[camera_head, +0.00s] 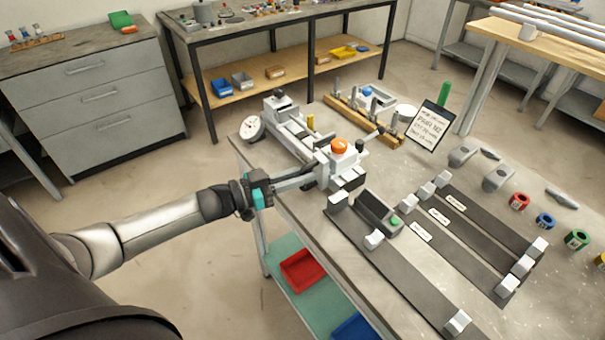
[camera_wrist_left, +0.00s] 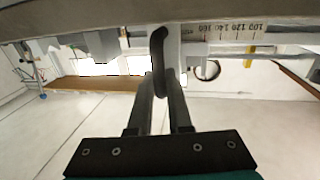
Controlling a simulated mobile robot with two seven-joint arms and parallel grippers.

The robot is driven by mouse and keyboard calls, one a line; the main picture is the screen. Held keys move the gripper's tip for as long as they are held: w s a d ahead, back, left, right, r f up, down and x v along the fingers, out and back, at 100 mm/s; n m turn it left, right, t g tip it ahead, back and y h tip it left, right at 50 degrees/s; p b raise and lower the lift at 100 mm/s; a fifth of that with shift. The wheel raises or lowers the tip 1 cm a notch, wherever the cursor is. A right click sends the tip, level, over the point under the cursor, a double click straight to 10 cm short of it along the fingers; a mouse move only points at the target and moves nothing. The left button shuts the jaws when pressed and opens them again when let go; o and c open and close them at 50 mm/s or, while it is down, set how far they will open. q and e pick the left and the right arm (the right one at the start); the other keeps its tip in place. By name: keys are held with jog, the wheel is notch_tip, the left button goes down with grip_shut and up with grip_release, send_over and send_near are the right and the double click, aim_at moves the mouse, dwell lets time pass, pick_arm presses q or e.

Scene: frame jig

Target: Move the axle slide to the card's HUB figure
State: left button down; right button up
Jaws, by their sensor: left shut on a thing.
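A white jig (camera_head: 292,133) with a rail lies along the table's left edge in the head view. A white block with an orange knob (camera_head: 339,146), seemingly the axle slide, sits at its near end. My left gripper (camera_head: 312,179) reaches in from the left beside this block. In the left wrist view, my left gripper (camera_wrist_left: 162,88) is shut on a dark curved handle (camera_wrist_left: 158,50). A printed scale (camera_wrist_left: 235,30) shows numbers around 100 to 160; a pointer reading cannot be made out. The card (camera_head: 430,126) stands behind the jig; its writing is too small to read surely. My right gripper is not in view.
Dark rails with white end blocks (camera_head: 457,321) cover the table's front right. A round dial (camera_head: 252,128) stands at the jig's far end. A wooden rack (camera_head: 365,122) is behind the jig. Coloured rings (camera_head: 519,201) lie at right. A red bin (camera_head: 301,270) is on the lower shelf.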

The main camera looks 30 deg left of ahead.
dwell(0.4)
pick_arm(q)
jog(key=a+b, duration=0.1)
jog(key=a, duration=0.1)
jog(key=w+a+b, duration=0.2)
jog(key=a, duration=0.1)
jog(key=shift+w+a+f, duration=0.1)
jog(key=shift+w+a, duration=0.05)
jog(key=shift+a, duration=0.15)
jog(key=shift+w+a+r, duration=0.1)
jog(key=shift+a+r, duration=0.1)
jog(key=shift+a, duration=0.05)
jog(key=c, duration=0.9)
grip_release()
jog(key=shift+a, duration=0.1)
jog(key=shift+o, duration=0.3)
jog(key=shift+f, duration=0.1)
